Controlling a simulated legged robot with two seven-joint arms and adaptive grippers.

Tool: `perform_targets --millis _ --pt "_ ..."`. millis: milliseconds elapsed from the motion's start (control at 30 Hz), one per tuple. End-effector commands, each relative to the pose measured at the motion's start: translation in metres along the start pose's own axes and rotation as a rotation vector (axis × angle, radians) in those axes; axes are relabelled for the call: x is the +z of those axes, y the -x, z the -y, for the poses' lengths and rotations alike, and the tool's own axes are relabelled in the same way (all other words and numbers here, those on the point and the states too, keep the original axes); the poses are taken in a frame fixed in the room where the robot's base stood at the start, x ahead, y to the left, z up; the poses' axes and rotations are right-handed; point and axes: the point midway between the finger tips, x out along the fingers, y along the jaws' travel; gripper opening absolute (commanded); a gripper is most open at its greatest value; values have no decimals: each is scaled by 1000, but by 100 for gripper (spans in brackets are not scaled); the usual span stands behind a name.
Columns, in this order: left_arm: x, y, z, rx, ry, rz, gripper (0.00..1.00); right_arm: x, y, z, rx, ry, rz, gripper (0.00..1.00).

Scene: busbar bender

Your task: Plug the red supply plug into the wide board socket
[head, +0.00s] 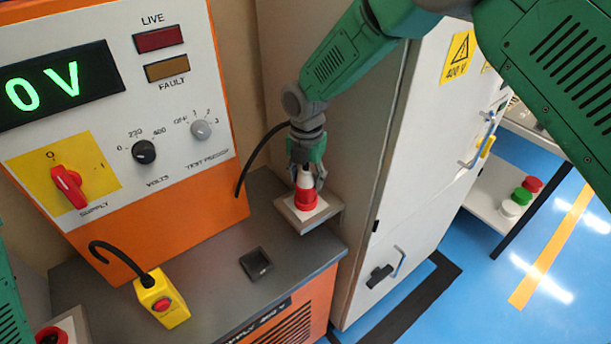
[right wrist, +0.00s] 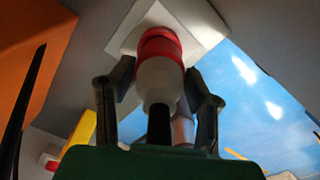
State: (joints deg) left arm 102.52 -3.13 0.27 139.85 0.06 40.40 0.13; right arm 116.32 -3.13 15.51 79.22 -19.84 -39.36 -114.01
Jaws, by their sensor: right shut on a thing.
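The red supply plug (head: 306,198) has a red front and a white rear body, with a black cable at its back. My right gripper (head: 307,176) is shut on its white part from above; the plug also shows in the right wrist view (right wrist: 160,60), between both fingers. The socket opening is hidden, and I cannot tell how deep the plug sits. Another red socket (head: 50,336) on a pale plate shows at the lower left. My left gripper is out of view.
The orange supply unit (head: 150,190) has a 0 V display and a red switch (head: 69,187). A yellow box with a red button (head: 161,303) stands on the grey bench top (head: 205,265). A grey cabinet (head: 420,130) stands right, close to my right arm.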

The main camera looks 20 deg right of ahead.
Motion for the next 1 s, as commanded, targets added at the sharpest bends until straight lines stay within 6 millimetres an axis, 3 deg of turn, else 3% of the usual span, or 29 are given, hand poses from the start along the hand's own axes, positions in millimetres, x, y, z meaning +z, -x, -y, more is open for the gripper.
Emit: perform_targets --millis 767,800,833,1000 --pt "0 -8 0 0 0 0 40 0 -19 0 -1 -1 -1 8" --pt "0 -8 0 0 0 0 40 0 -19 0 -1 -1 -2 57" --pt "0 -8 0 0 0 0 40 0 -19 0 -1 -1 -2 67" --pt "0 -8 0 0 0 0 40 0 -18 0 -1 -1 -1 67"
